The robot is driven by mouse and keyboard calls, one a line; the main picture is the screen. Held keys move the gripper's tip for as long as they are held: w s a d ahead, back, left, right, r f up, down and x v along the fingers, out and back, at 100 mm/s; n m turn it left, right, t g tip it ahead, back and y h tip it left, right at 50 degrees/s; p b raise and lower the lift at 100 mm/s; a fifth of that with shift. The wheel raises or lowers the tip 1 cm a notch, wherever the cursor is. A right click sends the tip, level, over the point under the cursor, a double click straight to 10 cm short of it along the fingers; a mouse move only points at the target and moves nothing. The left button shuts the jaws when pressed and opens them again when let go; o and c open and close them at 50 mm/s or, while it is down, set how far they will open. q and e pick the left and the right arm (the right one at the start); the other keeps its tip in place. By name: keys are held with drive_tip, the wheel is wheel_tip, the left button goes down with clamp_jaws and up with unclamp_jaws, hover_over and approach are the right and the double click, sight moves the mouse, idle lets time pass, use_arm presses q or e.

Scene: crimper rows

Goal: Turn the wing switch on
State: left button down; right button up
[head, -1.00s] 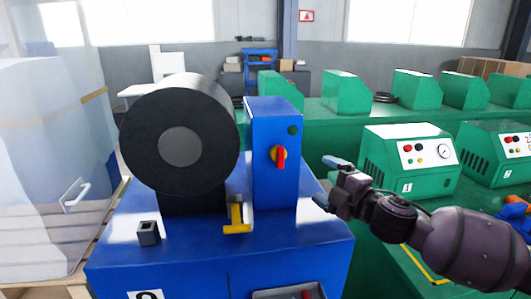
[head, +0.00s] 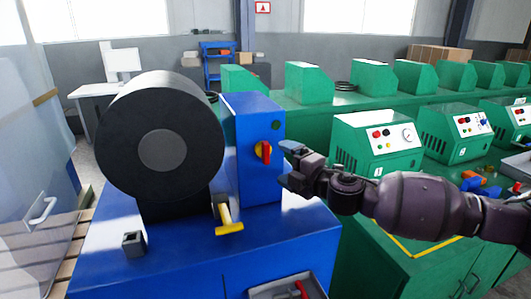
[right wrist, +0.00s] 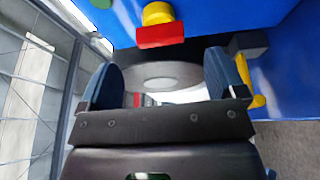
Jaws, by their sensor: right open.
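The wing switch (head: 265,152) has a red wing on a yellow round base. It sits on the side of the blue upright box (head: 259,183), and its wing looks upright in the head view. My right gripper (head: 287,165) is open and empty just right of the switch, with a small gap between them. In the right wrist view the switch (right wrist: 160,35) is at the top centre, ahead of the open fingers (right wrist: 162,66) and not between them. My left gripper is not in view.
A large black roller (head: 118,150) stands left of the box on the blue machine. A yellow-handled part (head: 230,228) sits in front of the box. Green machines with panels (head: 375,145) stand to the right. A dark round knob (head: 275,124) is above the switch.

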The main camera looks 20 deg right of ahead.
sight(269, 154)
drive_tip(key=x, duration=0.5)
drive_tip(key=shift+w+a, duration=0.2)
drive_tip(key=shift+w, duration=0.1)
drive_tip(key=shift+x, duration=0.9)
drive_tip(key=shift+c, duration=0.4)
